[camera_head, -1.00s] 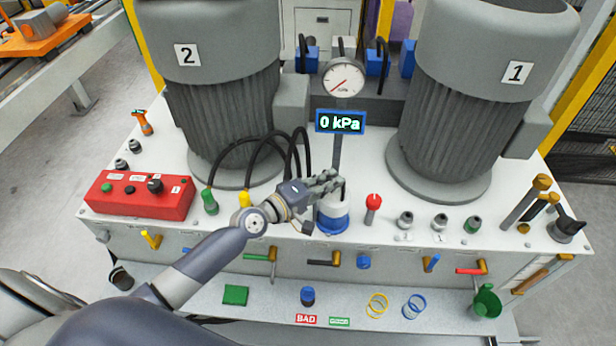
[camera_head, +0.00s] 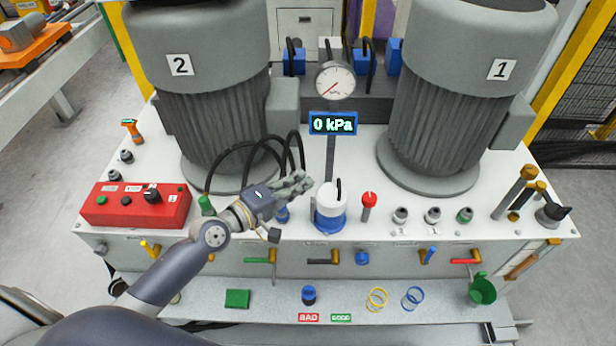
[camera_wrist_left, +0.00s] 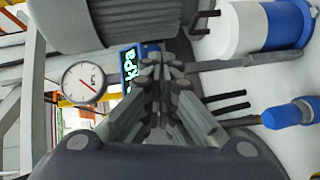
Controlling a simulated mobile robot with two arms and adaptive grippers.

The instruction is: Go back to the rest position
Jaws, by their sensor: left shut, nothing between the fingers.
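My left gripper (camera_head: 298,186) is shut and empty. In the head view it is above the white bench top (camera_head: 370,229), to the left of the blue and white canister (camera_head: 331,211) and apart from it. In the left wrist view the left gripper (camera_wrist_left: 160,68) shows its fingers together, with the canister (camera_wrist_left: 232,28) at the upper right. A small blue fitting (camera_head: 283,214) is partly hidden just below the gripper. My right gripper is not in either view.
Motor 2 (camera_head: 200,70) and motor 1 (camera_head: 475,60) stand at the back. The pressure gauge (camera_head: 335,80) stands between them, above a 0 kPa display (camera_head: 333,124). A red control box (camera_head: 137,205) sits at left. Black hoses (camera_head: 255,145) arch behind the gripper. A lower shelf (camera_head: 440,300) holds small parts.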

